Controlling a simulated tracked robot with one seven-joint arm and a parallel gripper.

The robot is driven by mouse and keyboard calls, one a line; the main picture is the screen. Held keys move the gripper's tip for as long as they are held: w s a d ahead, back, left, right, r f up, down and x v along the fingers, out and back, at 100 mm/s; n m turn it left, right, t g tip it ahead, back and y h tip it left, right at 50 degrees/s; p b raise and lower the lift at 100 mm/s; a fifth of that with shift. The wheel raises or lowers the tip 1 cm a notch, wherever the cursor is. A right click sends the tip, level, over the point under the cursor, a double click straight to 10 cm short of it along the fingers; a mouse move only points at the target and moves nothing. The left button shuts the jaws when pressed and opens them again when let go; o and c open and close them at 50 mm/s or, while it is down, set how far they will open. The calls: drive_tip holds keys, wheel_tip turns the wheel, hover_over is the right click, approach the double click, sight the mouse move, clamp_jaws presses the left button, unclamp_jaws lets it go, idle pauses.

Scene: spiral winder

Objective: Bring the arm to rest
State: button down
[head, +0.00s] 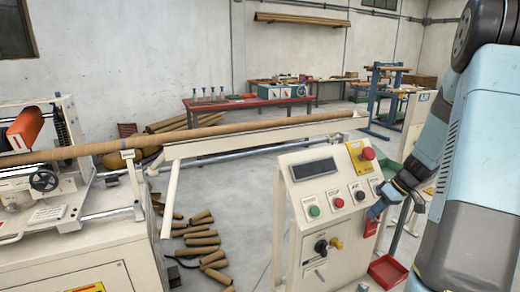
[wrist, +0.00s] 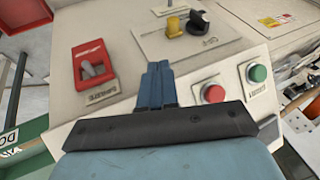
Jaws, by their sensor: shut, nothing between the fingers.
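My arm comes in from the right side of the head view, with a large light-blue link close to the camera. My gripper (head: 377,211) is at the right edge of the control console (head: 318,235). In the wrist view my gripper's blue fingers (wrist: 159,70) are together with nothing between them. They point over the console face, between a red switch plate (wrist: 94,68) and a red button (wrist: 213,93). I cannot tell whether the fingertips touch the panel.
The console carries a red emergency button (head: 367,153), a green button (head: 314,211) and a black knob (head: 321,246). A winding machine (head: 50,195) stands left, with a long cardboard tube (head: 230,128) reaching right. Short tubes (head: 202,238) lie on the floor. A red bin (head: 387,271) is below my gripper.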

drive_tip(key=s+a+r+m+h, duration=0.1)
drive_tip(key=s+a+r+h, duration=0.1)
drive_tip(key=s+a+r, duration=0.4)
drive_tip(key=s+a+r+m+h, duration=0.1)
drive_tip(key=s+a+r, duration=0.1)
drive_tip(key=a+r, duration=0.65)
drive_tip(key=s+a+r+m+t+h, duration=0.1)
drive_tip(key=s+a+r, duration=0.1)
drive_tip(key=s+r, duration=0.3)
drive_tip(key=s+a+r+m+t+h, duration=0.1)
drive_tip(key=s+a+r+m+t, duration=0.1)
drive_tip(key=s, duration=0.8)
drive_tip(key=shift+s+a+r+t+h, duration=0.3)
drive_tip(key=shift+a+r, duration=0.25)
drive_tip(key=shift+r, duration=0.85)
